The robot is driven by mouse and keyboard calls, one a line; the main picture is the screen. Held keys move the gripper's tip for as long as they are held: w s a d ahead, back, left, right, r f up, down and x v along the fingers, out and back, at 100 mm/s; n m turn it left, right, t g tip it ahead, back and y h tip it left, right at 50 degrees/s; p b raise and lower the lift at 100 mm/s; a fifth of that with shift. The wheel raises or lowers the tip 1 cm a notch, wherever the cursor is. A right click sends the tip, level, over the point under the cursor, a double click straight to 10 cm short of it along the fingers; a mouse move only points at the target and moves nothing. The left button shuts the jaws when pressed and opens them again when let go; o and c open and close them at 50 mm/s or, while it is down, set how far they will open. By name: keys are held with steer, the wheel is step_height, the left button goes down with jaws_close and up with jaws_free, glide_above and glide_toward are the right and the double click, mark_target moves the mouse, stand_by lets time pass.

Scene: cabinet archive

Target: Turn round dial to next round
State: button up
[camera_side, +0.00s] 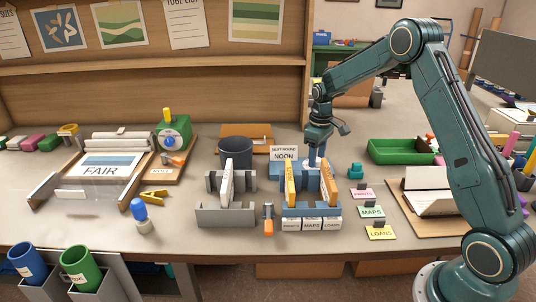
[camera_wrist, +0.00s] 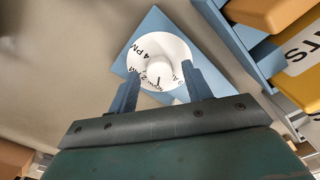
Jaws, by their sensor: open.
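The round white dial (camera_wrist: 165,42) sits on a blue base (camera_wrist: 150,22) in the wrist view. It has a pale centre knob (camera_wrist: 159,69) and printed times; "4 PM" is readable at its upper left, and the other lettering is partly covered. A small dark mark is on or beside the knob. My gripper (camera_wrist: 160,80) is open, its two blue fingers on either side of the knob, with no clear contact visible. In the side view my gripper (camera_side: 317,148) points down over the dial, largely hiding it. A sign (camera_side: 284,154) reading "NEXT ROUND NOON" stands just left.
A blue sorter (camera_side: 310,211) with yellow folders stands close in front of the dial. A grey cup (camera_side: 235,151) and grey rack (camera_side: 225,215) are to the left. A green tray (camera_side: 400,151) and labelled cards (camera_side: 372,212) are to the right. Open counter lies around the cards.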

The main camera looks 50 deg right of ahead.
steer(key=shift+r, duration=0.15)
steer(key=shift+r, duration=2.85)
steer(key=shift+r, duration=0.1)
step_height(320, 180, up, 14)
steer(key=shift+a, duration=0.1)
